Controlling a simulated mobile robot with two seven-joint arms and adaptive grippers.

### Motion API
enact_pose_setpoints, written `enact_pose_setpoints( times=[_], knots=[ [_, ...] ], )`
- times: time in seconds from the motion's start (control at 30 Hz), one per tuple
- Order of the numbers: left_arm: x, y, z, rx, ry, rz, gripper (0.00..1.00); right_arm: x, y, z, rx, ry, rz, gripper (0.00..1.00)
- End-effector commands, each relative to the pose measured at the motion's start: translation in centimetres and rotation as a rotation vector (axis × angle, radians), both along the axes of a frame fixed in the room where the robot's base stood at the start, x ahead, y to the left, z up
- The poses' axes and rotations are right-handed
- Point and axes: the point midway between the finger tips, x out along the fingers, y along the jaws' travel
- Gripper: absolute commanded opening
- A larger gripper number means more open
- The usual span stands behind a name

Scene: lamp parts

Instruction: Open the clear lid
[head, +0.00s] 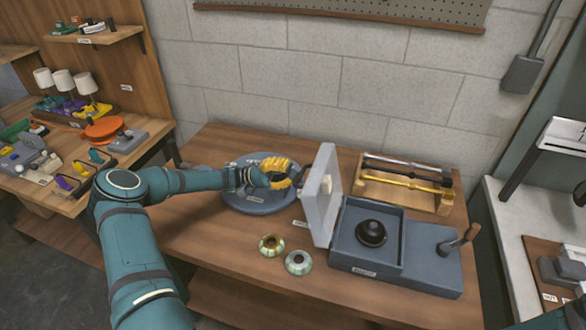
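The clear lid (320,205) looks pale and translucent and stands nearly upright at the left edge of a grey box (350,255). A small pale round part shows on its face toward the box. The box is open on top, and a black dome-shaped part (371,233) sits inside. My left gripper (286,174), with yellow fingers, is just left of the lid, above a round grey plate. Whether it touches the lid, and how its fingertips stand, is not clear.
The round grey plate (258,207) lies under my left gripper. Two small rings, one gold-green (271,245) and one pale green (298,263), lie in front. A wooden rack (433,203) with rods stands behind the box. A lever (460,240) stands at the box's right.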

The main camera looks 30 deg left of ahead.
Motion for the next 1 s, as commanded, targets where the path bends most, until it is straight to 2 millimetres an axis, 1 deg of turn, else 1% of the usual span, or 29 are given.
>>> enact_pose_setpoints(
  times=[0.03, 0.1, 0.2, 0.57, 0.63, 0.77, 0.9, 1.0],
  knots=[
    [0.1, -0.5, 0.3, 0.0, 0.0, -0.001, 0.0, 0.0, 0.0, 0.1, 0.0, 0.0, 0.0, 0.0],
    [0.2, -1.0, 0.5, 0.0, -0.002, -0.001, 0.0, 0.0, 0.0, 0.2, 0.0, 0.0, 0.0, 0.0],
    [0.3, -1.4, 0.7, 0.001, -0.001, 0.0, 0.0, 0.0, 0.0, 0.2, 0.001, 0.0, 0.0, 0.0],
    [0.4, -1.5, 0.7, 0.002, 0.0, 0.0, 0.0, 0.0, 0.0, 0.3, 0.001, 0.0, 0.0, 0.0],
    [0.4, -1.7, 1.0, 0.014, 0.003, -0.001, 0.0, 0.0, 0.0, 0.5, 0.001, 0.0, 0.0, 0.0],
    [0.6, -2.7, 2.3, 0.083, 0.018, -0.003, 0.0, 0.0, -0.1, 2.1, 0.003, -0.001, 0.0, 0.0],
    [1.0, -4.5, 3.8, 0.202, 0.046, -0.003, 0.0, -0.1, -0.2, 4.1, 0.007, -0.002, 0.001, 0.0],
    [1.3, -5.8, 4.5, 0.281, 0.065, -0.004, 0.0, -0.1, -0.2, 5.1, 0.009, -0.002, 0.001, 0.0]
  ],
)
